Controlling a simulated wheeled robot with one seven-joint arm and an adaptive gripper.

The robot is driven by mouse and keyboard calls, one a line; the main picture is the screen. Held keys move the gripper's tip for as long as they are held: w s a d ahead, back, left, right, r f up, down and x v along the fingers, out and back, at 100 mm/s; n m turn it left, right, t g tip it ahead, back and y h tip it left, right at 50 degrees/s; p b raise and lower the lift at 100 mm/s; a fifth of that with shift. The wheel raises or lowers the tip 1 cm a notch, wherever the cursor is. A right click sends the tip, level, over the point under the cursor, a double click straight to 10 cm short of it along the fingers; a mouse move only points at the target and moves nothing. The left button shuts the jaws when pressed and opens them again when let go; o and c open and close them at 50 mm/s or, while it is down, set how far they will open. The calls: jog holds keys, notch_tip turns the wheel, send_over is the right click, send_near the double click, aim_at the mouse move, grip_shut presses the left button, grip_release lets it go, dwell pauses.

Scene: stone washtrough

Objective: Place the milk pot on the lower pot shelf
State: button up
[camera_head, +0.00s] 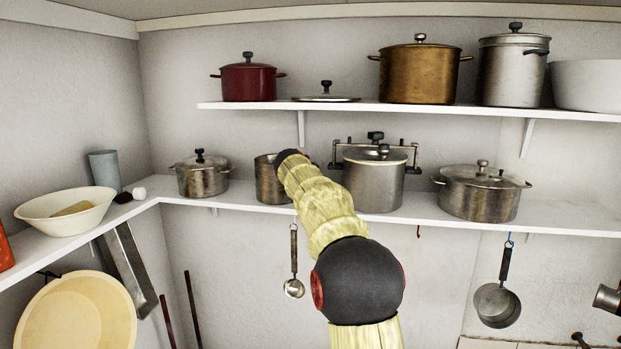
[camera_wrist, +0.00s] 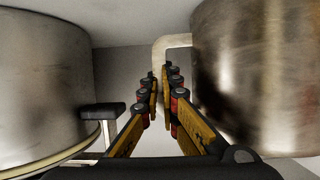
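The milk pot, apparently the small lidless metal pot (camera_head: 268,180), stands upright at the lower shelf (camera_head: 235,198), left of centre. Its side fills the right of the wrist view (camera_wrist: 245,70), with a pale loop handle (camera_wrist: 160,45) on it. My gripper (camera_wrist: 161,88) is at this handle, between the milk pot and a large pot. The fingers have a narrow gap in line with the handle. I cannot tell whether they grip it. In the head view, my arm hides the gripper and the pot's right side. Whether the pot rests fully on the shelf is unclear.
A large cream-rimmed pot (camera_head: 374,187) stands close right; it fills the wrist view's left (camera_wrist: 40,80). A lidded pot (camera_head: 201,178) stands left, and a wide lidded pot (camera_head: 480,193) further right. The upper shelf (camera_head: 335,106) holds more pots. A ladle (camera_head: 293,265) hangs below.

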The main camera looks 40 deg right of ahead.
jog(key=o, duration=0.5)
jog(key=shift+r, duration=0.1)
jog(key=b+v, duration=0.4)
jog(key=v, duration=0.8)
jog(key=s+a+f+n+g+y, duration=0.1)
jog(key=s+a+f+n+y, duration=0.2)
jog(key=s+a+f, duration=0.5)
jog(key=s+a+f+n+y, duration=0.2)
jog(key=s+a+f, duration=0.2)
jog(key=s+a, duration=0.8)
jog(key=s+a+f+n+g+y, duration=0.1)
jog(key=s+a+f+n+y, duration=0.1)
jog(key=s+a+f, duration=0.5)
jog(key=s+a+f+n+g+y, duration=0.1)
jog(key=s+a+f+n+y, duration=0.1)
jog(key=s+a+f, duration=0.5)
jog(key=s+f+y, duration=0.1)
jog(key=s+f, duration=0.5)
jog(key=s, duration=0.3)
jog(key=shift+a+n+g, duration=0.25)
jog(key=shift+n+g, duration=0.05)
jog(key=shift+n, duration=0.1)
jog(key=shift+f, duration=0.15)
